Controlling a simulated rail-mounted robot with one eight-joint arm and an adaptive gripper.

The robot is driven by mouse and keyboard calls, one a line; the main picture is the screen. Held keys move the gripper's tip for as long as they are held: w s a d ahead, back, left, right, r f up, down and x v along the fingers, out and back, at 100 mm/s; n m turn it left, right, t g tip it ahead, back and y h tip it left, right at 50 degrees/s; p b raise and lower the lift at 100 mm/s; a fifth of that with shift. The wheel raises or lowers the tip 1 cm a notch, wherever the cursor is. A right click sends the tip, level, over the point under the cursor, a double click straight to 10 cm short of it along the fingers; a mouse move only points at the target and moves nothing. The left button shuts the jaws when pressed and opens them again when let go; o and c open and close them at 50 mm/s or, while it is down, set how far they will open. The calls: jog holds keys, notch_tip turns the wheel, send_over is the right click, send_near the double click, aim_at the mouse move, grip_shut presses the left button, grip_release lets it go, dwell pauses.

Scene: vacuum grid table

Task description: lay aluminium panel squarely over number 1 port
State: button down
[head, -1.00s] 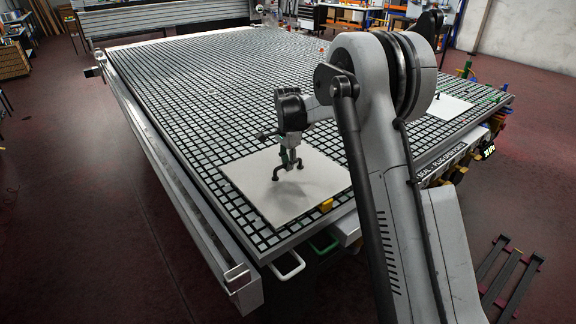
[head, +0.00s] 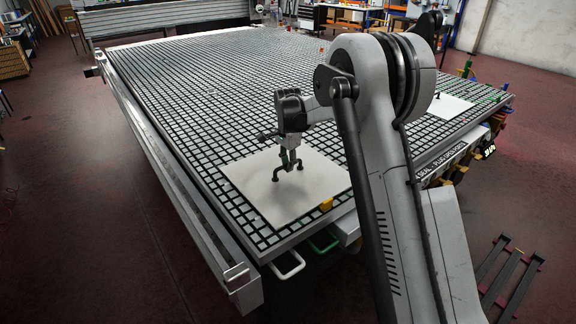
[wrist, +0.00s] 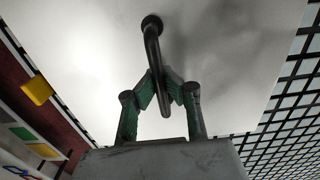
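A pale flat panel (head: 310,184) lies over the near corner of the black-and-white grid table (head: 215,95). A dark bar handle (wrist: 152,48) stands up from the panel. My gripper (head: 289,160) is over the handle, and in the wrist view my gripper (wrist: 163,88) has its green-padded fingers closed on the bar from both sides. The panel also fills much of the wrist view (wrist: 85,60). I cannot tell whether the panel rests flat or hovers slightly. No number 1 port marking is readable; the grid beneath the panel is hidden.
A yellow block (head: 326,205) sits at the panel's near right edge. A second pale panel with a handle (head: 450,107) lies at the table's right side, partly behind my arm. A long rail (head: 180,190) borders the left edge. The grid's middle is clear.

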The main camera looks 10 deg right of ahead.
jog(key=shift+f, duration=0.3)
jog(key=c, duration=1.8)
grip_release()
jog(key=shift+c, duration=0.2)
notch_tip(320, 180, up, 12)
jog(key=s+r+n+t, duration=0.2)
jog(key=s+r+n, duration=0.1)
jog(key=s+r, duration=0.55)
jog(key=s+r+n+t, duration=0.2)
jog(key=s+r+n, duration=0.15)
jog(key=s, duration=0.95)
jog(key=s+f+n+t, duration=0.1)
jog(key=s+f+n, duration=0.2)
jog(key=s, duration=0.8)
jog(key=s+f+n+t, duration=0.2)
jog(key=s+f+n, duration=0.1)
jog(key=s, duration=0.8)
jog(key=shift+s+f+n, duration=0.2)
jog(key=shift+f+n, duration=0.15)
